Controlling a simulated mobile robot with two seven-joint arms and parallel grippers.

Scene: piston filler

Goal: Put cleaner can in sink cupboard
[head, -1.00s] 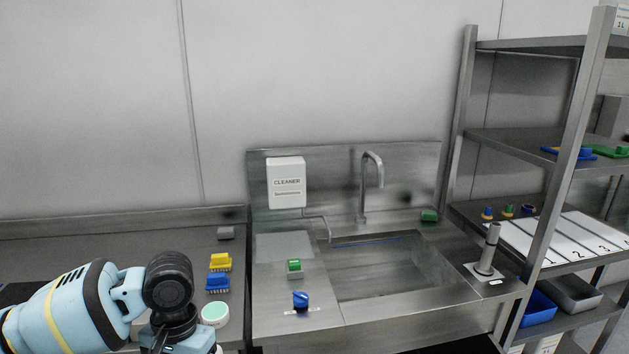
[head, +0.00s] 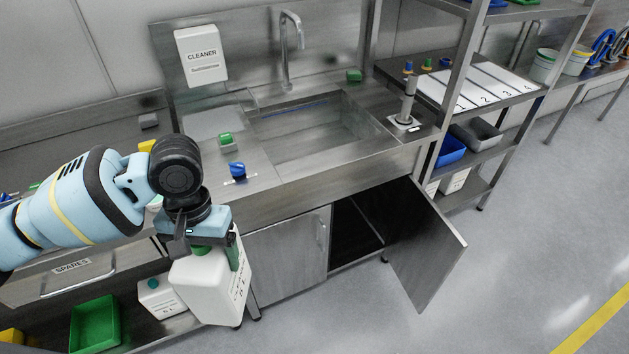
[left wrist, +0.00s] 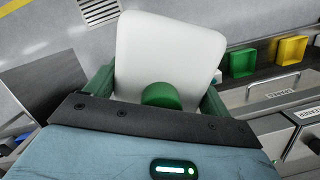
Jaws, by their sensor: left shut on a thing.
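A white cleaner can (head: 209,287) with a green cap hangs from my left gripper (head: 212,250) in the head view, left of the sink cupboard. In the left wrist view the can (left wrist: 165,60) sits between the green fingers of my left gripper (left wrist: 158,92), which is shut on it. The sink cupboard (head: 352,240) is under the sink. Its right door (head: 425,245) stands swung open, and its dark inside shows. Its left door (head: 288,258) is closed. My right gripper is not in view.
Another white can (head: 161,298) and a green bin (head: 95,325) are on the low shelf at left. The shelf rack (head: 475,110) stands right of the sink. The grey floor (head: 520,230) in front of the cupboard is clear, but the open door juts out over it.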

